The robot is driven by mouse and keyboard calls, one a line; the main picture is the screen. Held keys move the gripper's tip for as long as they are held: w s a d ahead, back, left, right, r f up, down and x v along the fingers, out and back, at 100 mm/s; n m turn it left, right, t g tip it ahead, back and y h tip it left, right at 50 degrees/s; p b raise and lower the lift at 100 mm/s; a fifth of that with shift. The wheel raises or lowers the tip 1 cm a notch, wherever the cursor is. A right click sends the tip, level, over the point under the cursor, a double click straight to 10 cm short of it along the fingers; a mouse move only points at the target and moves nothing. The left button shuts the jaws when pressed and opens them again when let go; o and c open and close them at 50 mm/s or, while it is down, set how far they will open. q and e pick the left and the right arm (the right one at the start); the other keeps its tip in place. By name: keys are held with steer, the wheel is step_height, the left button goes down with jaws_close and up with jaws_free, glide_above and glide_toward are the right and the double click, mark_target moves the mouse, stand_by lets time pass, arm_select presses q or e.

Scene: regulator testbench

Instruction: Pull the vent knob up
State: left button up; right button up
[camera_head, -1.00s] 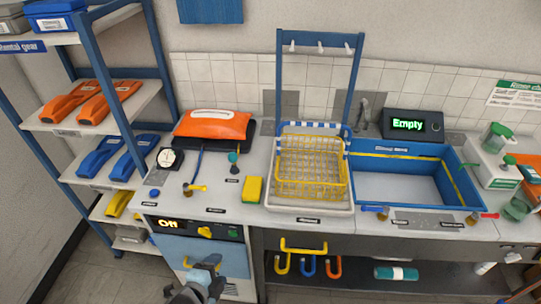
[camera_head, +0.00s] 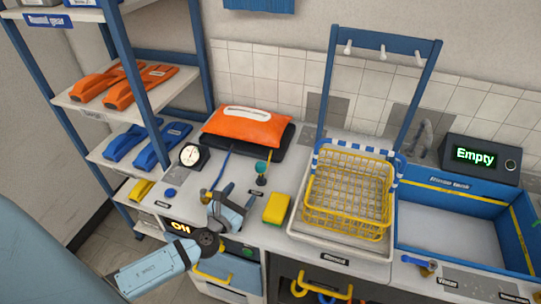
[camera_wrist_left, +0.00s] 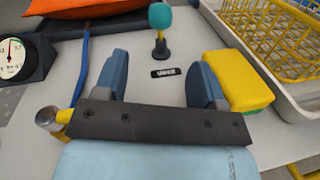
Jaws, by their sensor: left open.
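A teal ball-topped knob (camera_head: 261,168) stands upright on a short dark post on the white bench; its label is too small to read surely, so I cannot confirm it is the vent knob. It also shows in the left wrist view (camera_wrist_left: 160,15), beyond the fingers. My left gripper (camera_head: 232,200) is over the bench in front of this knob, open and empty. In the left wrist view its two dark blue fingers (camera_wrist_left: 157,70) are wide apart, with bare bench and a black label between them. My right gripper is out of view.
A yellow sponge (camera_head: 276,207) lies just right of the gripper. A dial gauge (camera_head: 190,154) and an orange pouch (camera_head: 248,124) with a blue hose lie left and behind. A yellow wire basket (camera_head: 348,200) stands to the right. A brass fitting (camera_wrist_left: 50,118) is near the left finger.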

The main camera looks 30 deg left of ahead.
mark_target(263, 165)
arm_select(q)
steer(key=shift+w, duration=0.65)
steer(key=w, duration=0.3)
steer(key=w+p, duration=0.1)
steer(key=w, duration=0.3)
steer(key=w+a, duration=0.1)
steer(key=w, duration=0.2)
steer(key=shift+w+r+p, duration=0.1)
steer(key=shift+w+p, duration=0.25)
steer(key=shift+w, duration=0.8)
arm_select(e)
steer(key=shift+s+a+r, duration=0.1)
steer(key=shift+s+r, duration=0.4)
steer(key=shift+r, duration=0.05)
arm_select(q)
steer(key=shift+c, duration=0.2)
